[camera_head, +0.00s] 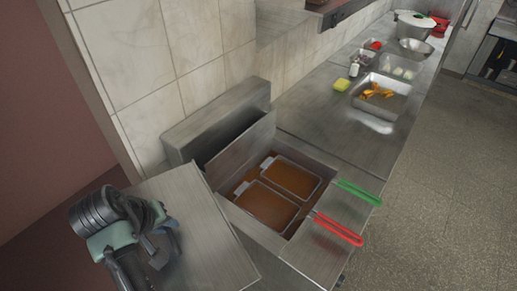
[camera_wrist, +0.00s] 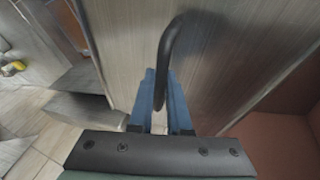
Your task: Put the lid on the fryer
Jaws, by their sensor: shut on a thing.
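The fryer (camera_head: 328,168) is a steel unit with an open well in the head view. Two wire baskets sit side by side in brown oil, one with a green handle (camera_head: 358,193) and one with a red handle (camera_head: 339,230). The lid (camera_head: 215,235) is a flat steel panel left of the well, leaving the well uncovered. My gripper (camera_head: 165,243) is over the lid. In the wrist view, my blue fingers (camera_wrist: 161,105) are shut on the black curved lid handle (camera_wrist: 172,50). I cannot tell whether the lid touches the fryer's edge.
A raised steel back (camera_head: 220,122) stands behind the well against the tiled wall. The counter beyond holds a steel tray (camera_head: 365,110) with orange food, a yellow sponge (camera_head: 342,85), a bottle (camera_head: 354,68) and bowls (camera_head: 415,47). Open floor lies to the right.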

